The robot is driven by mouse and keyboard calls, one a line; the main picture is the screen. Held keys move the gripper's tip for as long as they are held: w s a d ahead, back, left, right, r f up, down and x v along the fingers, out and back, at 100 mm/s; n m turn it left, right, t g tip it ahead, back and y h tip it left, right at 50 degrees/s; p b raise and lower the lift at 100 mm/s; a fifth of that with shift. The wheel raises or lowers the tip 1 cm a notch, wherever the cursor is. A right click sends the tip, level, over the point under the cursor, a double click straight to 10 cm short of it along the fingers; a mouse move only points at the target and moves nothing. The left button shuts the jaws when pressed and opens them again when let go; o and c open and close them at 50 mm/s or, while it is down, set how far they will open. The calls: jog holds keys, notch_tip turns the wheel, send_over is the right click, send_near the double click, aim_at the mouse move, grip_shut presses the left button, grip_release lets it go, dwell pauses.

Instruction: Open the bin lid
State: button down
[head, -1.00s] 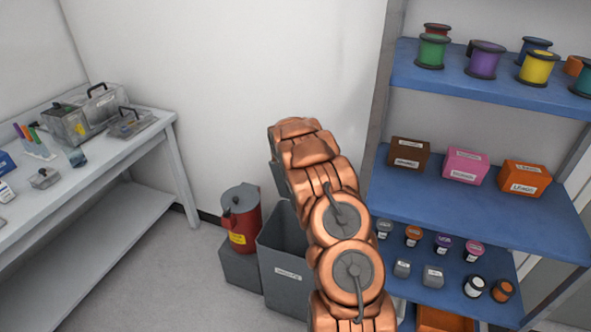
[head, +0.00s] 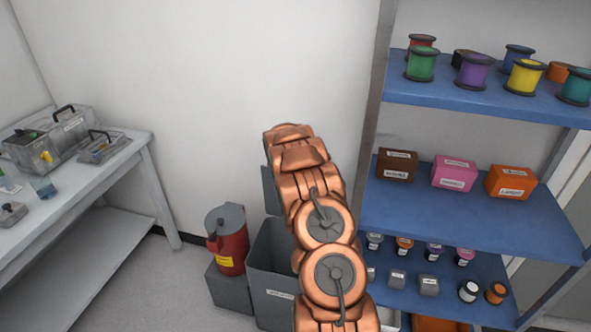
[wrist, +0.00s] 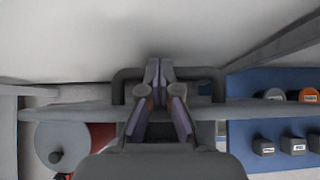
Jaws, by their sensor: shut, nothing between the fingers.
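The grey bin (head: 272,290) stands on the floor left of the shelf, with a label on its front. Its inside shows, so its top is open. A grey panel (head: 268,190), which looks like its lid raised on edge, shows behind the bin, mostly hidden by my arm. In the wrist view a long grey edge (wrist: 80,111), probably this lid edge-on, crosses the picture, with a dark handle-like bracket (wrist: 119,85) on it. My gripper (wrist: 158,72) is shut and empty at the bracket; touching cannot be told. In the head view my arm hides it.
A red can (head: 232,250) with a grey lid sits on a grey block (head: 230,290) left of the bin. The blue shelf unit (head: 450,225) with boxes and spools stands close on the right. A white table (head: 150,165) stands left; the wall is close behind.

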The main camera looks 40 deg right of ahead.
jog(key=shift+r, duration=0.1)
jog(key=r+p, duration=0.1)
jog(key=p, duration=0.1)
jog(key=r+p, duration=0.2)
jog(key=d+r+p, duration=0.1)
jog(key=r+p, duration=0.1)
jog(key=p, duration=0.1)
jog(key=shift+w+d+r, duration=0.1)
jog(key=shift+w, duration=0.25)
jog(key=shift+w+d+r+p, duration=0.1)
jog(key=shift+d+r+p, duration=0.1)
jog(key=shift+r, duration=0.5)
jog(key=shift+w+d+r+p, duration=0.1)
jog(key=shift+w+d+r, duration=0.1)
jog(key=shift+r, duration=0.45)
jog(key=shift+w+d+r+p, duration=0.1)
jog(key=shift+d+r, duration=0.1)
jog(key=shift+r, duration=0.5)
jog(key=shift+r, duration=0.1)
